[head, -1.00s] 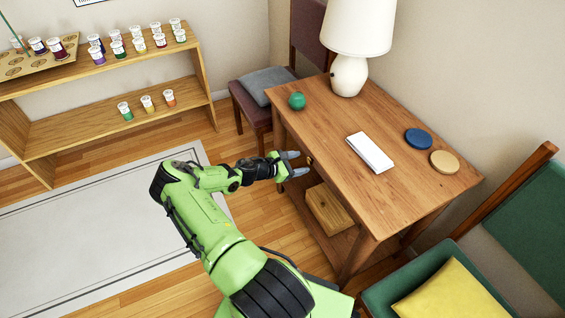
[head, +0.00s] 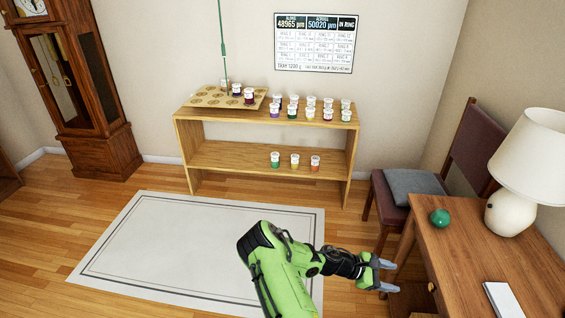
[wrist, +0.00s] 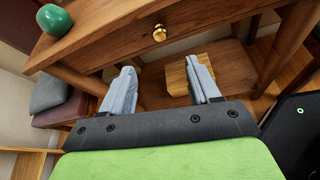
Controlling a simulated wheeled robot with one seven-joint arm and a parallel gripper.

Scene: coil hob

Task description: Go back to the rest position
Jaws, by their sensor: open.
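My gripper (head: 387,276) is open and empty at the left front edge of the wooden table (head: 455,262). My green arm (head: 280,275) reaches up from the bottom of the head view and bends right toward the table. In the wrist view the two grey fingers (wrist: 163,90) are spread apart below the drawer front with its brass knob (wrist: 159,33). A wooden block (wrist: 178,82) on the table's lower shelf shows behind and between the fingers, apart from them as far as I can tell.
A low shelf (head: 265,163) holds several cups and a holed board (head: 208,97). The pale rug (head: 205,245) is clear.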

